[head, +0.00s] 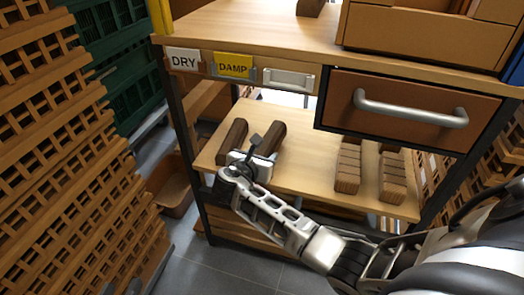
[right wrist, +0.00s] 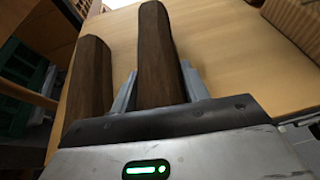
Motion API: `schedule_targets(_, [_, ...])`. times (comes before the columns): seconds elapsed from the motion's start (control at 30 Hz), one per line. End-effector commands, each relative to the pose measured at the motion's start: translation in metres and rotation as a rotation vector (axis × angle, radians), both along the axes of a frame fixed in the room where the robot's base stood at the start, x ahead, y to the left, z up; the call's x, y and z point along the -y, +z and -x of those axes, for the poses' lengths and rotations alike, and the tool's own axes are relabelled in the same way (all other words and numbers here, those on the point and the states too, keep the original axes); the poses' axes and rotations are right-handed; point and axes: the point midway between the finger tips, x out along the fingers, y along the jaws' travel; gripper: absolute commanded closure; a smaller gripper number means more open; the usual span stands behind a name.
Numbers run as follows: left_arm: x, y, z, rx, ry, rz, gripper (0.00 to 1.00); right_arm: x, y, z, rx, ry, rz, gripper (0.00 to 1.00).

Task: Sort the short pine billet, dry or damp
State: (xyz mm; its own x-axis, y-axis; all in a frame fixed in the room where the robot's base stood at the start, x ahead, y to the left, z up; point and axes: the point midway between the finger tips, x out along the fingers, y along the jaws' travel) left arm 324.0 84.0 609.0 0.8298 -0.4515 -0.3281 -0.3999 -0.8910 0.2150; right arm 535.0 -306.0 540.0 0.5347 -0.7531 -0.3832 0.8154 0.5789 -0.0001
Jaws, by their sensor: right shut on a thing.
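Two dark brown wooden billets lie side by side on the shelf below the worktop: a left billet (head: 233,133) and a right billet (head: 270,137). My right gripper (head: 255,158) is shut on the right billet near its front end. In the right wrist view the held billet (right wrist: 160,60) stands between the fingers, and the left billet (right wrist: 90,75) is apart from it. I cannot tell by looks which is the short pine one. A white DRY label (head: 183,60) and a yellow DAMP label (head: 233,66) are on the worktop's front edge. My left gripper is out of view.
A drawer (head: 405,105) with a grey handle hangs above the shelf (head: 310,160). Stacked blocks (head: 347,168) lie at the shelf's right. A brown bin (head: 172,185) stands on the floor at left. Slatted crates (head: 60,150) fill the left side.

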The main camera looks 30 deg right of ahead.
Motion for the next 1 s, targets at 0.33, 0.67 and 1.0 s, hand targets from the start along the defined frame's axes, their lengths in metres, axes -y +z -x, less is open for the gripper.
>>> schedule_targets(0.33, [0.001,0.007,0.001,0.025,0.000,0.015,0.64,0.000,-0.006,-0.001,0.003,0.001,0.001,0.82])
schedule_targets(0.67, [0.001,0.005,0.001,0.022,-0.002,0.013,0.64,0.000,-0.008,-0.001,0.003,0.001,0.001,0.82])
schedule_targets(1.0, [0.001,0.001,0.002,0.016,-0.003,0.010,0.64,0.000,-0.015,-0.001,0.002,0.002,0.002,0.82])
